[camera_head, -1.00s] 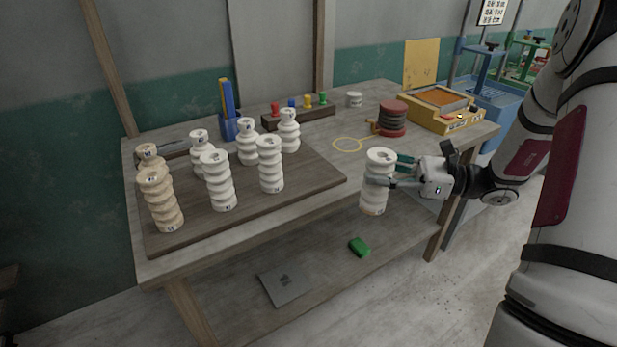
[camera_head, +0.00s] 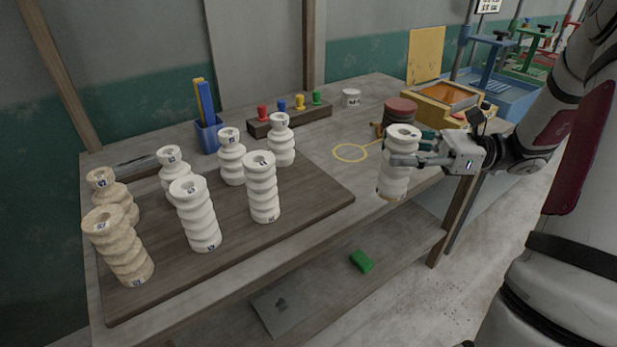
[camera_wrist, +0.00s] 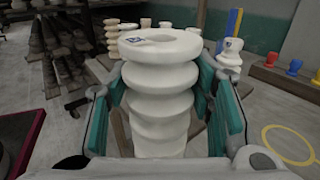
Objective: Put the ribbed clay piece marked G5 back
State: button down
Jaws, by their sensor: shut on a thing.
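A dark wooden board (camera_head: 310,200) on the bench bears several ribbed pieces, white ones such as a front one (camera_head: 262,188) and tan ones at the left (camera_head: 122,250). Their labels are too small to read.
A yellow ring (camera_head: 350,153) lies flat on the workbench (camera_head: 370,95). A dark red stack (camera_head: 400,112) and a yellow tray (camera_head: 440,100) stand at the right. A blue pen holder (camera_head: 209,135) and a row of coloured knobs (camera_head: 290,118) are behind the board. A green block (camera_head: 361,261) lies on the lower shelf.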

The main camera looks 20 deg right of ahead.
jog(key=w+a+f+b, duration=0.1)
jog(key=w+a+f, duration=0.4)
jog(key=w+a, duration=0.6)
jog(key=shift+a+b, duration=0.3)
jog(key=shift+a, duration=0.45)
jog(key=shift+f, duration=0.1)
jog(key=c, duration=0.8)
grip_release()
jog(key=shift+o, duration=0.2)
